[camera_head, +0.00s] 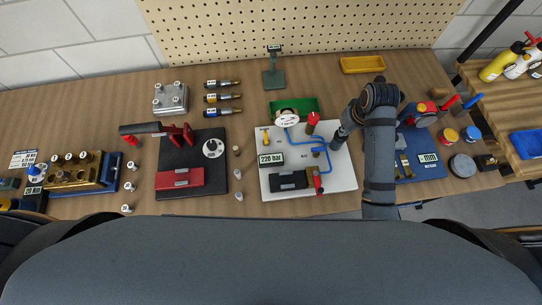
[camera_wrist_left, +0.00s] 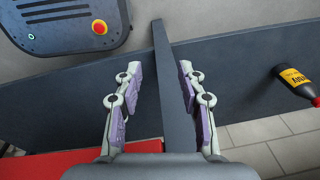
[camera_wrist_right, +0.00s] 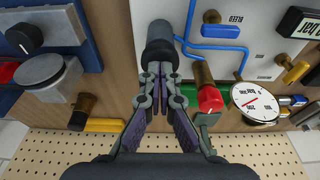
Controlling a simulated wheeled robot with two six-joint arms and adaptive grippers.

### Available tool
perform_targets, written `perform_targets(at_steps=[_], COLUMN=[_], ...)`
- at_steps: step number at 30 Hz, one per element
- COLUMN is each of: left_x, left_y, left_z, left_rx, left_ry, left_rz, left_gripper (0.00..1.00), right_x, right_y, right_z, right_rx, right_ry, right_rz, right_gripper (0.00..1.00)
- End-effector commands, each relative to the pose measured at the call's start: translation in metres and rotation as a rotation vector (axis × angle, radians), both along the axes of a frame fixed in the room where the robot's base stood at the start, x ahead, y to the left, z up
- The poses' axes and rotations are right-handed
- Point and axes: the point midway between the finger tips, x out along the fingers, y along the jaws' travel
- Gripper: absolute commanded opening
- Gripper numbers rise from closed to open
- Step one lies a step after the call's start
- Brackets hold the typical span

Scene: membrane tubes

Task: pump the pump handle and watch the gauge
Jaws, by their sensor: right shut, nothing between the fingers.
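The white tube panel (camera_head: 345,182) lies mid-table. It carries a round white gauge (camera_head: 287,119), a display reading about 220 bar (camera_head: 271,160), blue tubes (camera_head: 327,158) and a red knob (camera_head: 313,118). The gauge also shows in the right wrist view (camera_wrist_right: 258,108), too small to read surely. My right gripper (camera_head: 340,138) is shut and empty by the panel's right side. In the right wrist view its fingertips (camera_wrist_right: 160,72) are against or just beside the black grip of a handle (camera_wrist_right: 160,38); contact is unclear. My left gripper (camera_wrist_left: 160,68) is open, away from the panel.
A black board (camera_head: 190,193) with a red-bracketed lever (camera_head: 140,128) stands left of the panel. A blue board (camera_head: 425,168) is close on the right. A green tray (camera_head: 305,102) and yellow tray (camera_head: 362,64) are behind. The pegboard (camera_head: 300,30) bounds the back.

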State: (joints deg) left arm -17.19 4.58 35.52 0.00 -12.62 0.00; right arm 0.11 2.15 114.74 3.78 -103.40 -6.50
Motion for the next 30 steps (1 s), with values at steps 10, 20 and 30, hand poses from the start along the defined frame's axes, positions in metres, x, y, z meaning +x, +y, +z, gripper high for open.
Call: perform_targets(at_steps=[10,20,30], left_x=[0.0,0.0,0.0], left_y=[0.0,0.0,0.0], left_z=[0.042,0.063,0.064], left_rx=[0.0,0.0,0.0], left_ry=[0.0,-0.001,-0.001], left_rz=[0.0,0.0,0.0], left_gripper=[0.4,0.4,0.4], right_x=[-0.001,0.0,0.0], right_y=[0.0,0.0,0.0], right_z=[0.031,0.056,0.067], right_rx=[0.0,0.0,0.0], right_ry=[0.005,0.0,0.001], right_rz=[0.0,0.0,0.0], right_gripper=[0.0,0.0,0.0])
